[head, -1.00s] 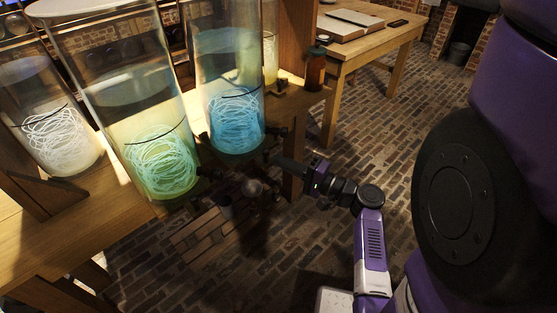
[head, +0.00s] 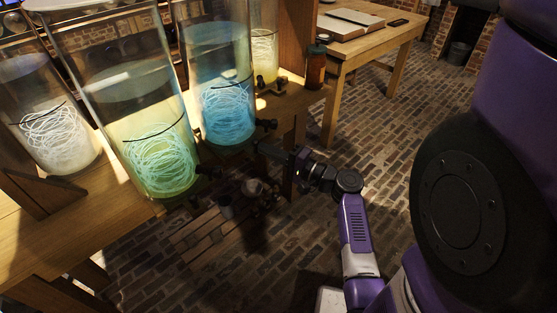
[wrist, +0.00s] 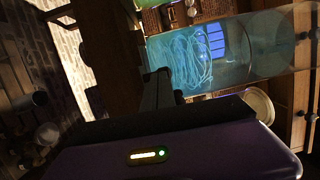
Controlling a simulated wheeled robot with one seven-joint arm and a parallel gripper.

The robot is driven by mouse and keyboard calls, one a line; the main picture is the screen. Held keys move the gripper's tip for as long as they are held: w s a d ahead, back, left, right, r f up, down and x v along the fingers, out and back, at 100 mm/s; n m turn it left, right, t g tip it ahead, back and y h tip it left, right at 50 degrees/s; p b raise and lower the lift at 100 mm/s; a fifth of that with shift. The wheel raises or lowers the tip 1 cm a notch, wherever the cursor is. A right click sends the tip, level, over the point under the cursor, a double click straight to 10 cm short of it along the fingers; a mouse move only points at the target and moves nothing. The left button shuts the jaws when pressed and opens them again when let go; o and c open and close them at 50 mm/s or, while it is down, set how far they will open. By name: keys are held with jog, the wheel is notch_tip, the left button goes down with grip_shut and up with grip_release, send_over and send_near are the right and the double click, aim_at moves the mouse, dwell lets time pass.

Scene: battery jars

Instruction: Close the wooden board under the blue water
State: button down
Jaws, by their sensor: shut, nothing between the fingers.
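A green jar (head: 160,160) and a whitish jar (head: 55,135) stand to the left; a yellowish jar (head: 264,55) is behind. A black tap (head: 266,125) juts out beside the blue jar. A slatted wooden stand (head: 205,232) is below. The brick floor (head: 390,130) at right is clear.

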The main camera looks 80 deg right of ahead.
jog(key=w+d+b, duration=0.1)
jog(key=w+d, duration=0.2)
jog(key=w, duration=0.2)
jog(key=w+d+b, duration=0.2)
jog(key=w+d, duration=0.1)
jog(key=w, duration=0.1)
jog(key=w+d+b, duration=0.2)
jog(key=w+d, duration=0.1)
jog(key=w, duration=0.2)
jog(key=shift+w, duration=0.35)
jog(key=shift+s, duration=0.1)
